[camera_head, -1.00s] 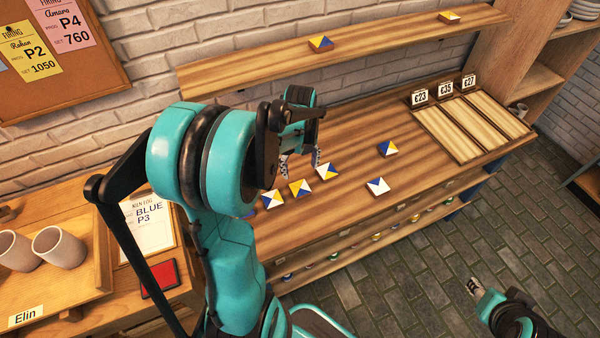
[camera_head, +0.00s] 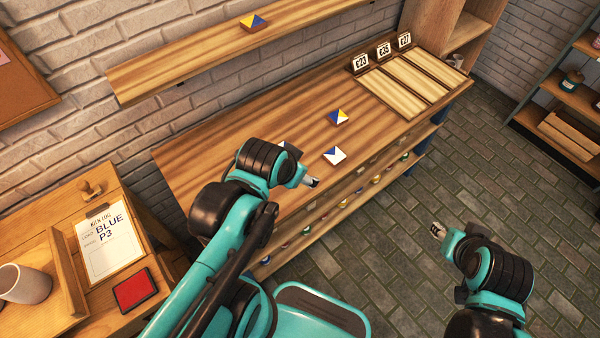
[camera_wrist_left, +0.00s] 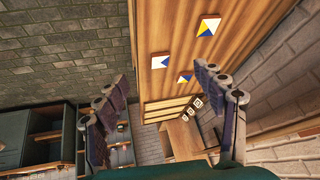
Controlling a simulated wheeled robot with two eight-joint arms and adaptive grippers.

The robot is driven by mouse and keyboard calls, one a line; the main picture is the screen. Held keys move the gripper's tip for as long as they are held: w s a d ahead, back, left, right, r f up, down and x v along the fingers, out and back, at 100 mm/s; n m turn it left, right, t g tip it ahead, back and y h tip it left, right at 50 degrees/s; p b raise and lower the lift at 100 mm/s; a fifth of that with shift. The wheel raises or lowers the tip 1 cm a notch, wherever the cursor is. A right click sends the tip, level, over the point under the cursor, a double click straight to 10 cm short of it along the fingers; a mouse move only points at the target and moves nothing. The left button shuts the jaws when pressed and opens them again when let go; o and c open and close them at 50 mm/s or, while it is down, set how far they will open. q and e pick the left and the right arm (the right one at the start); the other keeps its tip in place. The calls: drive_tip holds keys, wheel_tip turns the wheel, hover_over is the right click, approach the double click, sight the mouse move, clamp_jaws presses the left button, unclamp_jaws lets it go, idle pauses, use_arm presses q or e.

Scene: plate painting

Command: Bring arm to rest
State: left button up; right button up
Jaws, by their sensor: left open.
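My left gripper (camera_head: 312,182) is at the table's front edge in the head view, with its arm folded back toward me. In the left wrist view its two fingers (camera_wrist_left: 161,76) are spread apart with nothing between them. My right gripper (camera_head: 438,231) is over the brick floor at the right, away from the table. Its fingers are too small to read. Patterned tiles lie on the wooden table: a blue and yellow one (camera_head: 338,117), a white and blue one (camera_head: 334,156), and one partly hidden behind my left wrist (camera_head: 291,149).
A wall shelf (camera_head: 190,62) holds another tile (camera_head: 254,21). A slatted board (camera_head: 412,85) with number cards stands at the table's far end. A side desk at left holds a log sheet (camera_head: 108,243), a red pad (camera_head: 135,290) and a cup (camera_head: 24,283). The floor at right is open.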

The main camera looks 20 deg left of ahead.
use_arm(q)
drive_tip(key=shift+s+d+n+t, duration=0.4)
drive_tip(key=shift+d+n, duration=0.25)
drive_tip(key=shift+n, duration=0.55)
